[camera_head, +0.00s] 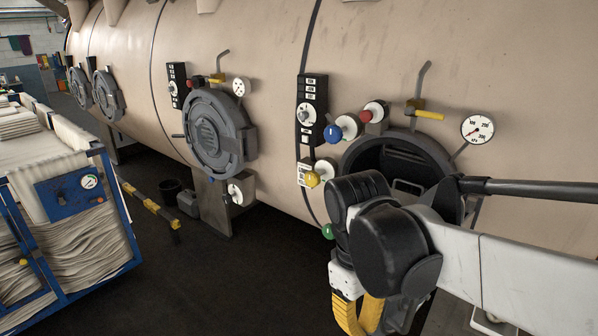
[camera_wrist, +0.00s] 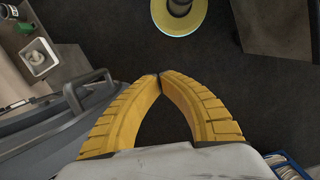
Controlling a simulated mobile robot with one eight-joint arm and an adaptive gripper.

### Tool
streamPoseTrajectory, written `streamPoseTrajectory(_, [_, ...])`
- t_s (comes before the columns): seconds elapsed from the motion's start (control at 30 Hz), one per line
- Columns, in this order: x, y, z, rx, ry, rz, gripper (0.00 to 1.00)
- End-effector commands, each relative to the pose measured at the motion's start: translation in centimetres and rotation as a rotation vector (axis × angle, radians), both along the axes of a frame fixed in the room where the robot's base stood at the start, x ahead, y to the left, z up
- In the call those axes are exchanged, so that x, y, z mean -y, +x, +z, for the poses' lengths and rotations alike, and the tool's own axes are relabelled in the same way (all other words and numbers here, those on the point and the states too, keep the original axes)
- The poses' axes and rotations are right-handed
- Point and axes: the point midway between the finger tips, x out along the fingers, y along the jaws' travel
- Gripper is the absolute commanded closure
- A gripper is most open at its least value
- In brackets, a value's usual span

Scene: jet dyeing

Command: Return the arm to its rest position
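My gripper (camera_wrist: 158,77) has two ribbed yellow fingers. Their tips meet in the wrist view, with only dark floor showing in the gap behind them, so it is shut and empty. In the head view my gripper (camera_head: 358,318) hangs fingers down at the lower right, in front of the large beige vessel (camera_head: 270,60). My arm reaches in from the right edge and covers part of an open round port (camera_head: 385,158) on the vessel. The fingers touch nothing that I can see.
A red knob (camera_head: 372,112), blue knob (camera_head: 344,127), yellow knob (camera_head: 315,177) and gauge (camera_head: 477,129) surround the port. A closed round hatch (camera_head: 215,133) is left of it. A blue-framed fabric cart (camera_head: 118,200) stands left.

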Motion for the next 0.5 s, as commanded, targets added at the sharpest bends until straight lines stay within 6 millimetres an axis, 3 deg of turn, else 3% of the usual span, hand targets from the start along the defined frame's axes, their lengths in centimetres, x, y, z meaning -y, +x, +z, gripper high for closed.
streamPoseTrajectory(0.37, [3.7, -0.4, -5.4, 0.304, 0.114, -0.253, 1.00])
streamPoseTrajectory(0.5, [5.7, -0.6, -8.3, 0.479, 0.182, -0.401, 1.00])
